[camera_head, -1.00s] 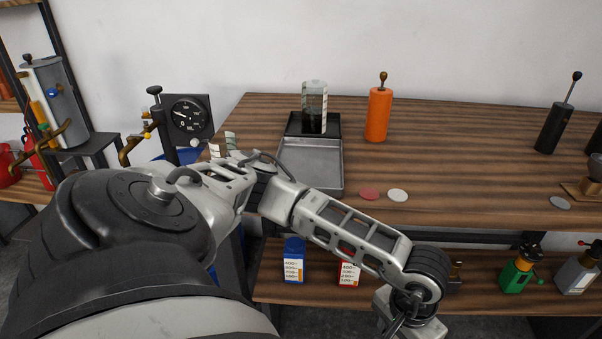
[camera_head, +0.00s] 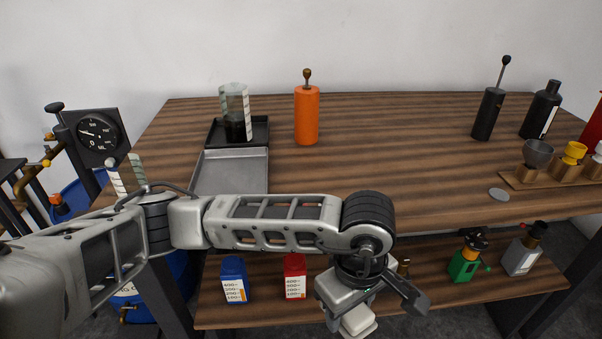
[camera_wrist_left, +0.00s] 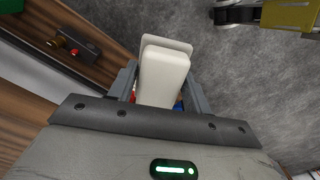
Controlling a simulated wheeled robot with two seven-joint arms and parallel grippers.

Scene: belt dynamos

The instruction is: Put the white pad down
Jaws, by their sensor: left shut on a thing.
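The white pad (camera_wrist_left: 164,72) is a thick pale block with rounded corners. It sits between the two fingers of my left gripper (camera_wrist_left: 160,88) in the left wrist view, which is shut on it. In the head view, the left gripper (camera_head: 352,303) hangs in front of the lower shelf, below the tabletop, with the pad (camera_head: 359,322) showing at its lower end. Grey floor lies beyond the pad in the wrist view. My right gripper is not in view.
The wooden table (camera_head: 400,140) holds a grey tray (camera_head: 232,172), a clear cylinder (camera_head: 236,112), an orange cylinder (camera_head: 307,115) and a grey disc (camera_head: 499,194).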

